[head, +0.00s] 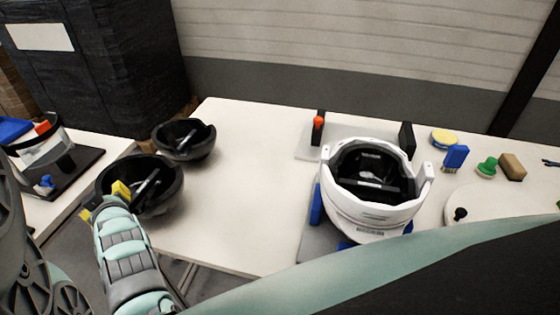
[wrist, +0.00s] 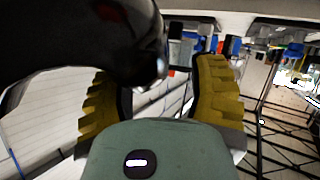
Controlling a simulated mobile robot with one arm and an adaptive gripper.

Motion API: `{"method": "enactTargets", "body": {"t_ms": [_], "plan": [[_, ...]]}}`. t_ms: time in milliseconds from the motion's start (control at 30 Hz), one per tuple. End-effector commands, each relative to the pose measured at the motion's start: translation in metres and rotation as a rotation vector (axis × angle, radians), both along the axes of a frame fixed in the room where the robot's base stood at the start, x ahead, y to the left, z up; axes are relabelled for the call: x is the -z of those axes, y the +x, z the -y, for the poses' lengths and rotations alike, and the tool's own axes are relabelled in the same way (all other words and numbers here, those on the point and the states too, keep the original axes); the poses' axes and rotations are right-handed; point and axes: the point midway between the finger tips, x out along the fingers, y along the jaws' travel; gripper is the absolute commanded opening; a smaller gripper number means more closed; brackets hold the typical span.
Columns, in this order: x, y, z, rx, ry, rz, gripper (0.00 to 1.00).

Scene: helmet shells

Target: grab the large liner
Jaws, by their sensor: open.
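Two black bowl-shaped liners with dark inner parts sit at the left side of the white table. The nearer one (head: 172,192) looks larger, though it is also closer to the camera; the farther one (head: 198,150) looks smaller. My gripper (head: 104,201) is at the nearer liner's left rim, its yellow fingers apart, one against or over the rim and one outside it. In the wrist view my gripper (wrist: 160,85) is open, and a dark curved liner surface (wrist: 85,35) covers the upper left and part of the left finger. Contact cannot be told.
A white helmet shell (head: 372,222) with a dark interior stands on a fixture with blue supports at the right of the table (head: 235,190). Brushes, a green knob and a sponge lie farther right. Another table with a dark tray (head: 75,170) is at the left.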

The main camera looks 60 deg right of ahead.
Motion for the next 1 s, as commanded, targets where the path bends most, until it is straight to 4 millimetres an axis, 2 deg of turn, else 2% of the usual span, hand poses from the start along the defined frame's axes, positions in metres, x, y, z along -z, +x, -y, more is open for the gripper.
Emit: {"method": "enactTargets", "body": {"t_ms": [200, 500, 533, 1000], "plan": [[0.0042, 0.0136, 0.0021, -0.001, 0.001, 0.003, 0.58], [0.0052, 0.0151, 0.0026, 0.000, 0.001, 0.003, 0.58], [0.0052, 0.0151, 0.0026, 0.000, 0.001, 0.003, 0.61], [0.0050, 0.0149, 0.0029, 0.000, 0.001, 0.003, 0.13]]}}
